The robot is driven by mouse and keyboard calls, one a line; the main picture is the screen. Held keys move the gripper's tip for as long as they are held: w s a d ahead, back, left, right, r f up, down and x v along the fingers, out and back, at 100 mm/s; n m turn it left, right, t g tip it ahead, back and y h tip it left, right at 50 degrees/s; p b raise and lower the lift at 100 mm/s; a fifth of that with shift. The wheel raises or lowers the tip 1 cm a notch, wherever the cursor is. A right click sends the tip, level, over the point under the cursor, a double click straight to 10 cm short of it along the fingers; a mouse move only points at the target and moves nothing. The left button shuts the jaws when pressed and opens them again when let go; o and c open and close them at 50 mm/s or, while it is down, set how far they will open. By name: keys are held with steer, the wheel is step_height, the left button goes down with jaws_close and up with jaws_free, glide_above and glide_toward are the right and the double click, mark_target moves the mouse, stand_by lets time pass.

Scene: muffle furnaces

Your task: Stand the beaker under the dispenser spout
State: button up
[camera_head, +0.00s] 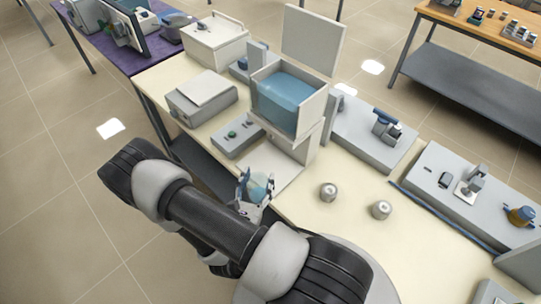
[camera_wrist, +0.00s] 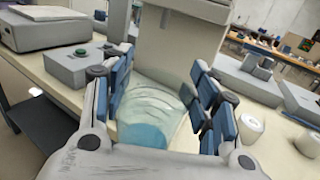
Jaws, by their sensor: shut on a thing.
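The clear beaker (camera_wrist: 150,108) with a bluish lower part is between the blue pads of my gripper (camera_wrist: 160,105). My gripper is shut on it, and it looks slightly tilted in the wrist view. In the head view the beaker (camera_head: 258,187) and my gripper (camera_head: 256,190) are at the front edge of the dispenser's pale base plate (camera_head: 284,175). The dispenser (camera_head: 305,135) has an open tank of blue liquid (camera_head: 287,88) above. The spout is not clearly seen. Whether the beaker touches the plate, I cannot tell.
A grey control box (camera_head: 236,138) with a green button stands left of the dispenser. Two small metal cylinders (camera_head: 329,191) (camera_head: 381,209) stand to the right on the cream table (camera_head: 345,228). A grey box (camera_head: 201,97) and further equipment stand behind. The table front edge runs below my gripper.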

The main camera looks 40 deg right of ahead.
steer(key=shift+f+b+x, duration=0.55)
steer(key=shift+f+x, duration=0.05)
steer(key=shift+x, duration=2)
steer(key=shift+f+b+x, duration=0.55)
steer(key=shift+x, duration=2)
steer(key=shift+f+b+x, duration=0.55)
steer(key=shift+f+x, duration=0.05)
steer(key=shift+x, duration=2)
steer(key=shift+f, duration=0.2)
steer(key=o, duration=1.3)
steer(key=shift+o, duration=0.2)
steer(key=shift+r, duration=0.1)
